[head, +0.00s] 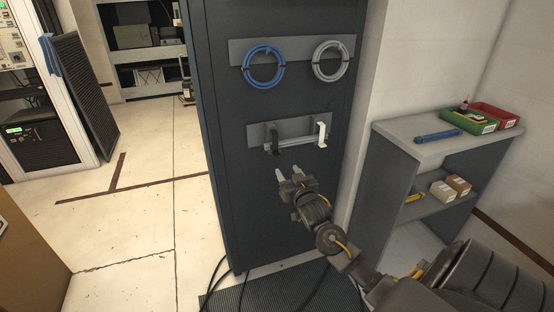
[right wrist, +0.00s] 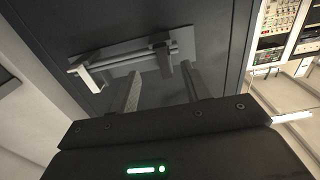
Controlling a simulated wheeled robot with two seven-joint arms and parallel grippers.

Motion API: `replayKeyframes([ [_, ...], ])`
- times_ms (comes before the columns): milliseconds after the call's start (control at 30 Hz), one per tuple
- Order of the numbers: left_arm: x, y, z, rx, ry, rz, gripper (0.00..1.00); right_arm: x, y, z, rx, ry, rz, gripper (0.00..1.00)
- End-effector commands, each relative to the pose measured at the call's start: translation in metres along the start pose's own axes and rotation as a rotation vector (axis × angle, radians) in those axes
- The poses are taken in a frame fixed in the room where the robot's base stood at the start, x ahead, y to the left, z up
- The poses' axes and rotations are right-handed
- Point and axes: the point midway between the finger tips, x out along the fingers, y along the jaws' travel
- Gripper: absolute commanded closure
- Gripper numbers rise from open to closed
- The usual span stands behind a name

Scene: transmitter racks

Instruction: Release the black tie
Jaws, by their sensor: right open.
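The black tie (head: 275,138) is a dark strap around the left end of a pale horizontal rail on the dark cabinet's side. It also shows in the right wrist view (right wrist: 163,62). A white tie (head: 322,134) is at the rail's right end; in the right wrist view it is on the left (right wrist: 82,73). My right gripper (head: 288,172) is open and empty, below the rail in the head view. In the right wrist view its fingers (right wrist: 162,70) point at the rail, with the black tie between them in the picture. Contact cannot be told. My left gripper is out of view.
A blue cable coil (head: 264,85) and a grey coil (head: 316,76) hang above the rail on the cabinet (head: 225,160). A grey shelf unit (head: 390,130) with bins and small boxes stands to the right. Black cables lie on the floor by the cabinet.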

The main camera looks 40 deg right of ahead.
Motion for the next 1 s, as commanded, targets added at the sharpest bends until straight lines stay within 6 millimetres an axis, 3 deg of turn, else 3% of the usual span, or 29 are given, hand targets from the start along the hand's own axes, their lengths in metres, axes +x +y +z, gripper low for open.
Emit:
replayKeyframes([
  [267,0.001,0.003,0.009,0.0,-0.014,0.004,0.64,0.05,0.0,-0.001,-0.001,0.0,0.001,0.53],
  [500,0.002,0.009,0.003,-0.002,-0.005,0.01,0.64,0.087,0.0,0.0,-0.002,-0.001,0.0,0.53],
  [700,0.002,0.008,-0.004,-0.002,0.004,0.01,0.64,0.099,0.0,0.001,-0.002,-0.002,0.0,0.53],
  [1000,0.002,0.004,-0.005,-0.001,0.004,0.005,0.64,0.1,0.0,0.001,-0.002,-0.002,0.0,0.55],
])
